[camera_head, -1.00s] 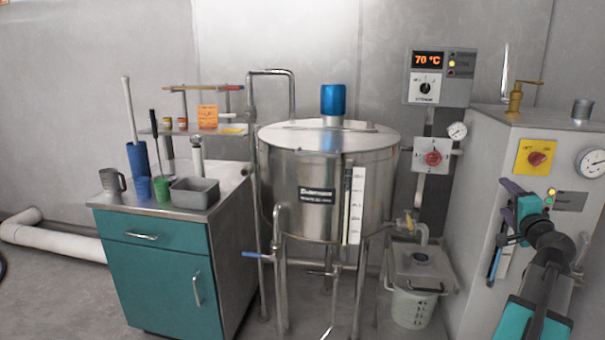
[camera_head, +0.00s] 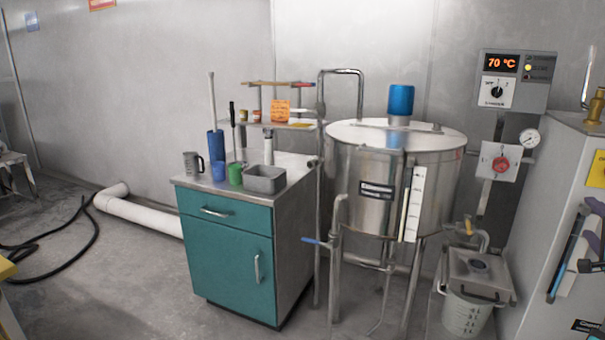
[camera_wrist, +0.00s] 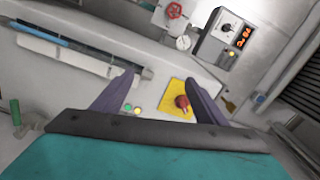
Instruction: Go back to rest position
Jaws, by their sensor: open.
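My gripper (camera_wrist: 161,80) shows in the wrist view with its two purple fingers spread apart and nothing held between them. Beyond the fingers is the grey cabinet (camera_wrist: 150,50) with a red knob (camera_wrist: 182,102) on a yellow plate. The knob appears in the gap, close to the right finger; I cannot tell how far off it is, but nothing shows the fingers gripping it. In the head view only a sliver of my gripper (camera_head: 596,207) shows at the right edge, in front of the cabinet (camera_head: 570,165). The rest of my arm is out of that view.
A steel tank (camera_head: 365,170) with a blue cap stands right of centre. A white bucket (camera_head: 468,312) stands by the grey cabinet. Black hose (camera_head: 75,240) lies on the floor at left.

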